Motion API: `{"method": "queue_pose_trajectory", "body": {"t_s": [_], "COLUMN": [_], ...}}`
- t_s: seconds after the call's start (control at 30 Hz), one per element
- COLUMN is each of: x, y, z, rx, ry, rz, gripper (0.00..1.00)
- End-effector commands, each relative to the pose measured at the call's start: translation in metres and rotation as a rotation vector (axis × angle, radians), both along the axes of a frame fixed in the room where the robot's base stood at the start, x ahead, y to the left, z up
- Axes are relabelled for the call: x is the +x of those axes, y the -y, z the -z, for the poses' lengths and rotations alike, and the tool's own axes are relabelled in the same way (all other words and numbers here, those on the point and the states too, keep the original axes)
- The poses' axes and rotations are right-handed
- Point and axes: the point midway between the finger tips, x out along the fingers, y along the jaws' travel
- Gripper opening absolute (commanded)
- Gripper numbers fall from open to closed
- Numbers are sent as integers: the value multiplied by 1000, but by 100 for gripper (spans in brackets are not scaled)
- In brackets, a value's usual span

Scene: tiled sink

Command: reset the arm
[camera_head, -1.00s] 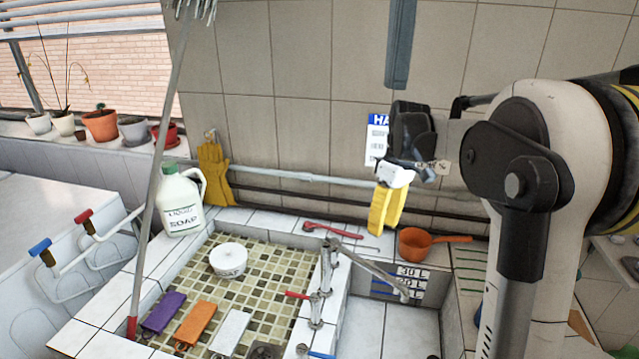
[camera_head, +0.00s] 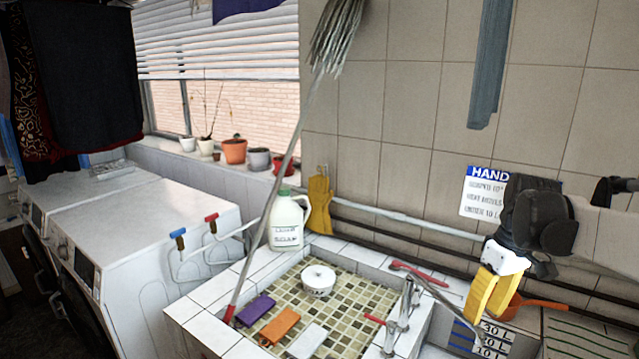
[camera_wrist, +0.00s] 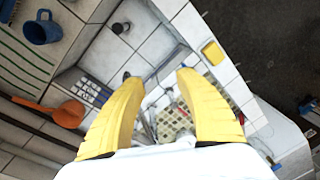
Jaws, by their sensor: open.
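My gripper (camera_head: 490,293) has yellow fingers and hangs at the right, in front of the tiled wall and above the back right of the sink. In the wrist view my gripper (camera_wrist: 168,110) shows its two fingers spread apart with nothing between them. My arm reaches in from the right edge of the head view. The tiled sink (camera_wrist: 150,45) lies below the fingers in the wrist view.
A basin (camera_head: 372,297) holds a white round tub (camera_head: 318,281) and purple, orange and white blocks. An orange ladle (camera_head: 515,306) lies behind my gripper.

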Motion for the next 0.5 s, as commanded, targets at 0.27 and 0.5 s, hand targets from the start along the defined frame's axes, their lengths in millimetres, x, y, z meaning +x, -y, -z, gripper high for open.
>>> {"method": "queue_pose_trajectory", "body": {"t_s": [0.27, 0.5], "x": [-38, -99], "y": [-44, -97], "z": [1, 26], "rx": [-58, -79], "ry": [121, 329], "rz": [96, 238], "gripper": [40, 40]}}
